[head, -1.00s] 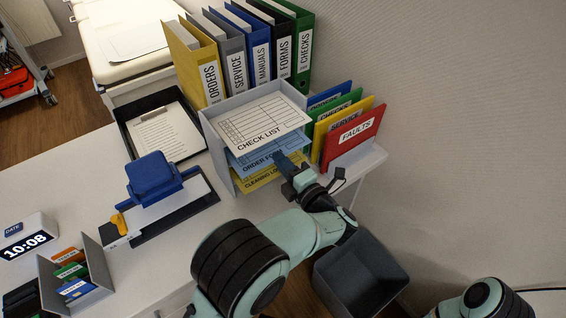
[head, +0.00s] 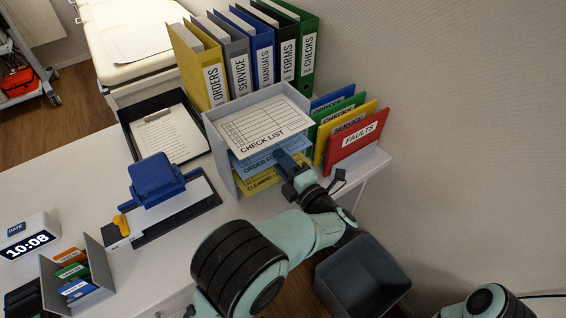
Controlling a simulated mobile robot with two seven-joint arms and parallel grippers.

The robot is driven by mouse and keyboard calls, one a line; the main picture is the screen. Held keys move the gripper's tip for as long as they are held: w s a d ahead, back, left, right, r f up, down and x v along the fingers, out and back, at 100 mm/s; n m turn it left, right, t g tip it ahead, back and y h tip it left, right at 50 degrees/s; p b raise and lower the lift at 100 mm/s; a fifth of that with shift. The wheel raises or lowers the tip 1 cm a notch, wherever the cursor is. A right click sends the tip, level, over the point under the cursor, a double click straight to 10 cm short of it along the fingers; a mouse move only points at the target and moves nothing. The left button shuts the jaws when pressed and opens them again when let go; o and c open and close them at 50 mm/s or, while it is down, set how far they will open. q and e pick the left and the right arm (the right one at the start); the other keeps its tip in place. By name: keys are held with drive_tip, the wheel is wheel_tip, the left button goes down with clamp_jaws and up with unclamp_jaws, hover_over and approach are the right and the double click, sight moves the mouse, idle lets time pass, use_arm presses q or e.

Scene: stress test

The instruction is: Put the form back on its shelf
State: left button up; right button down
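A grey rack (head: 222,160) with stacked shelves stands on the desk. A white CHECK LIST sheet (head: 262,122) lies on its top, jutting over the front. Below it are a blue ORDER FORM sheet (head: 262,160) and a yellow CLEANING sheet (head: 262,182). My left gripper (head: 287,162) is at the right front of the rack, with its dark fingers over the right part of the blue sheet. It covers the end of the blue and yellow labels. I cannot tell whether its fingers grip the blue sheet. Only part of my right arm shows at bottom right; its gripper is out of view.
Upright binders (head: 237,62) stand behind the rack; coloured folders (head: 358,138) stand close on its right. A dark bin (head: 362,278) stands below the desk's right end.

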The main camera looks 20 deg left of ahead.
use_arm(q)
drive_tip(key=v, duration=1.3)
drive_tip(key=shift+s+d, duration=0.15)
